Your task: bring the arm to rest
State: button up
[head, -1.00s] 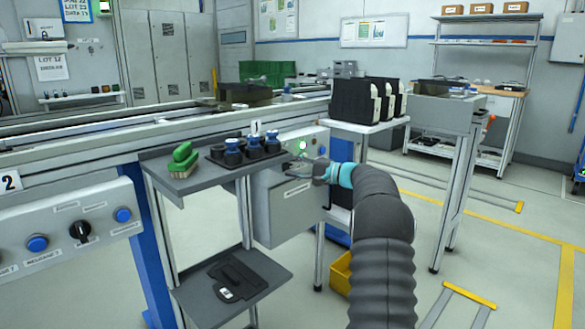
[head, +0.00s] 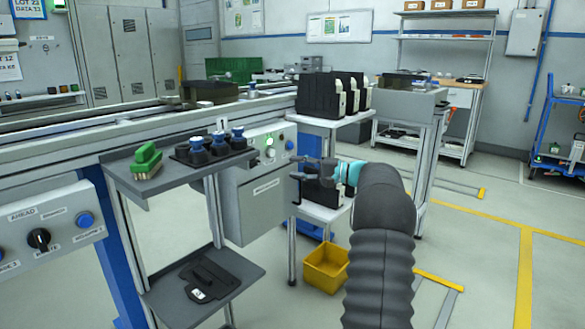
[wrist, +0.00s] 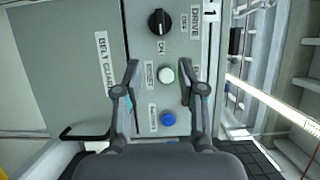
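My arm, with its dark ribbed sleeve and teal wrist band (head: 350,174), reaches forward from the lower right in the head view. My gripper (head: 298,168) is beside the right edge of the grey control box (head: 256,188). In the wrist view my gripper (wrist: 160,78) has its two fingers spread apart with nothing between them. Past the fingers I see the box's panel with a black drive knob (wrist: 160,22), a white button (wrist: 166,75) and a blue button (wrist: 168,119). The fingers look apart from the panel.
A shelf stand holds a green brush (head: 146,162) and dark cups with blue tops (head: 216,144). Black cases (head: 318,95) stand on a white table behind my gripper. A yellow bin (head: 326,266) sits on the floor below. The floor at right is open.

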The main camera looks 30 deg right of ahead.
dwell(0.4)
notch_tip(320, 180, down, 11)
jog(key=s+m+g+h, duration=0.2)
jog(key=m+g+h, duration=0.1)
jog(key=s+a+f+g+h, duration=0.2)
jog(key=s+a+f+g, duration=0.1)
jog(key=s+a+f, duration=0.25)
jog(key=s+a+r+n+h, duration=0.2)
jog(key=s+a+n, duration=0.2)
jog(key=s+a, duration=0.5)
jog(key=s+a+r+n+g+h, duration=0.1)
jog(key=s+a+r+n+h, duration=0.1)
jog(key=s+a, duration=0.7)
jog(key=s+a+r+n+h, duration=0.3)
jog(key=s+a+n, duration=0.3)
jog(key=s, duration=1)
jog(key=a+r, duration=0.1)
jog(key=a, duration=0.2)
jog(key=shift+a+n+g, duration=0.25)
jog(key=shift+n+g, duration=0.05)
jog(key=shift+g, duration=0.1)
